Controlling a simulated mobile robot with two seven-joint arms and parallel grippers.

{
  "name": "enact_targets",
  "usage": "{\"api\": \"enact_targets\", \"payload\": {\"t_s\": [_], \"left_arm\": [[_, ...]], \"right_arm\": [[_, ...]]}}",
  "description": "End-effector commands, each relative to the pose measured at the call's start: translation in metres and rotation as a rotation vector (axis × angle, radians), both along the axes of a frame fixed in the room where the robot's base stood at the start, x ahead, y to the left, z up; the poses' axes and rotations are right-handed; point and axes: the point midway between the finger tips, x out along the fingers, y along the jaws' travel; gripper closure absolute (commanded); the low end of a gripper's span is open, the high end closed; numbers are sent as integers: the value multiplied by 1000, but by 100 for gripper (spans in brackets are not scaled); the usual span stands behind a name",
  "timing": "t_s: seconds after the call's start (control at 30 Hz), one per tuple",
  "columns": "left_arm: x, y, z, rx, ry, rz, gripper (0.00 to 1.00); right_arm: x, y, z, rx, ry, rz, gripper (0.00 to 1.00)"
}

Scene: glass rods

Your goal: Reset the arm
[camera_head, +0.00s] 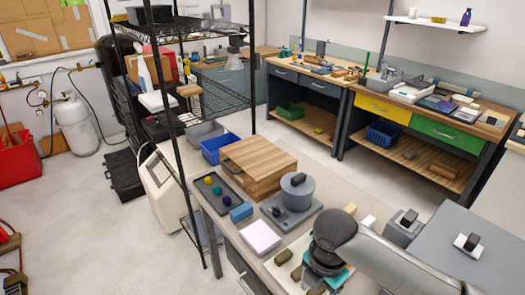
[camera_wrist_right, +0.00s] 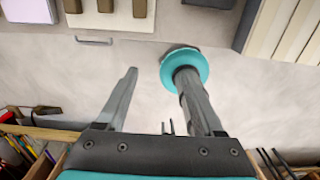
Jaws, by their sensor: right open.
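My right arm comes in from the lower right in the head view, and its gripper (camera_head: 325,272) hangs over the front of the near bench (camera_head: 240,228). In the right wrist view my right gripper (camera_wrist_right: 157,72) is open, with nothing between its fingers. A teal disc with a dark top (camera_wrist_right: 184,62) shows at the tip of the right-hand finger; I cannot tell whether they touch. My left gripper is not in view.
The near bench holds a white-lilac pad (camera_head: 260,237), brown blocks (camera_head: 283,257), a grey round device (camera_head: 297,191), a wooden box (camera_head: 262,158) and a dark tray (camera_head: 209,203) with coloured balls. A black wire rack (camera_head: 213,103) stands behind. Open floor (camera_head: 100,230) lies left.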

Motion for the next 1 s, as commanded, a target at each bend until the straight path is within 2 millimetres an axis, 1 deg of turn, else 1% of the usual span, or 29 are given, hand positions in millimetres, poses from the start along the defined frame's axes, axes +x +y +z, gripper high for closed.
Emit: {"api": "enact_targets", "payload": {"t_s": [0.1, 0.2, 0.27, 0.4, 0.47, 0.53, 0.63, 0.73, 0.8, 0.9, 1.0], "left_arm": [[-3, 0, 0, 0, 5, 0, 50], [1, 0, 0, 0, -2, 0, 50], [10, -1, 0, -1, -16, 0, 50], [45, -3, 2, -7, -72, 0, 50], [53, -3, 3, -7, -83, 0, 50], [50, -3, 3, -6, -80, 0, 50], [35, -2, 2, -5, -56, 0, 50], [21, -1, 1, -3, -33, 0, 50], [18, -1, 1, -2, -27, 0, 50], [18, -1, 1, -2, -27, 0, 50], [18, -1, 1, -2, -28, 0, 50]], "right_arm": [[-11, 16, -4, 48, -13, -84, 31], [-20, 29, -6, 94, -28, -182, 31], [-26, 37, -7, 124, -35, -250, 31], [-41, 52, -7, 201, -50, -449, 31], [-49, 56, -6, 237, -52, -561, 31], [-57, 59, -5, 279, -55, -712, 31], [-68, 55, -3, 329, -61, -948, 31], [-81, 42, -1, 360, -66, -1194, 31], [-90, 31, 0, 372, -73, -1356, 31], [-102, 13, 0, 374, -88, -1554, 31], [-114, -5, 1, 368, -108, -1719, 31]]}}
